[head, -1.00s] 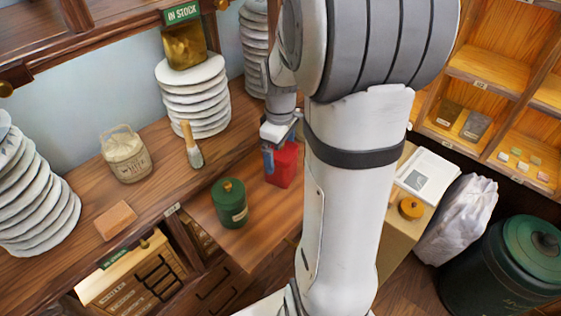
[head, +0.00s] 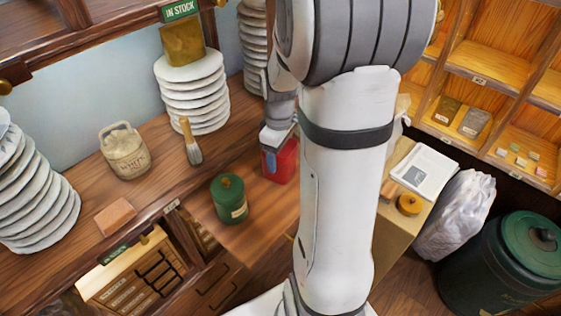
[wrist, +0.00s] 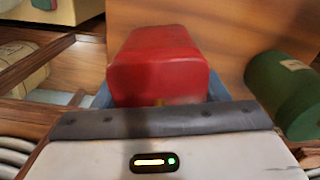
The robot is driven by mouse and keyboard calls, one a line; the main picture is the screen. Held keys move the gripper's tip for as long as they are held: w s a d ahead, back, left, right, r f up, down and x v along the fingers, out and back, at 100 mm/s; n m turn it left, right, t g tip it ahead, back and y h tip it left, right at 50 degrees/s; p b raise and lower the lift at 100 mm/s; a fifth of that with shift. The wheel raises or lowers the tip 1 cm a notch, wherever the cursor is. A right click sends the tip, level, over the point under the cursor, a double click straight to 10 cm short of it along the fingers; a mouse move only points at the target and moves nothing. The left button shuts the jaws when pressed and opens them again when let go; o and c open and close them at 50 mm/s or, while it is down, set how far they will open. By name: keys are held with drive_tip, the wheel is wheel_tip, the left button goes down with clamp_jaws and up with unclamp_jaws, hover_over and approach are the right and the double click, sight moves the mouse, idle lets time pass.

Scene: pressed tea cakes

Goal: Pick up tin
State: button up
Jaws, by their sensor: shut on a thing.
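A red boxy tin (head: 284,163) stands at the back of the wooden counter, partly behind my arm. My gripper (head: 272,158) is over it, and a blue finger lies against its near left side. In the wrist view the red tin (wrist: 158,62) sits between the blue fingers, and my gripper (wrist: 160,92) is shut on it. The lower part of the tin is hidden there by the gripper body. A green round tin (head: 230,200) with a knobbed lid stands apart to the left; it also shows at the right of the wrist view (wrist: 284,92).
A brush (head: 191,142), a labelled sack (head: 124,152), a clay-coloured block (head: 115,217) and stacks of wrapped cakes (head: 192,92) stand to the left.

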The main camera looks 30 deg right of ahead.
drive_tip(key=shift+c, duration=0.4)
wheel_tip(320, 180, up, 10)
drive_tip(key=shift+r+b, duration=0.1)
drive_tip(key=shift+b, duration=0.25)
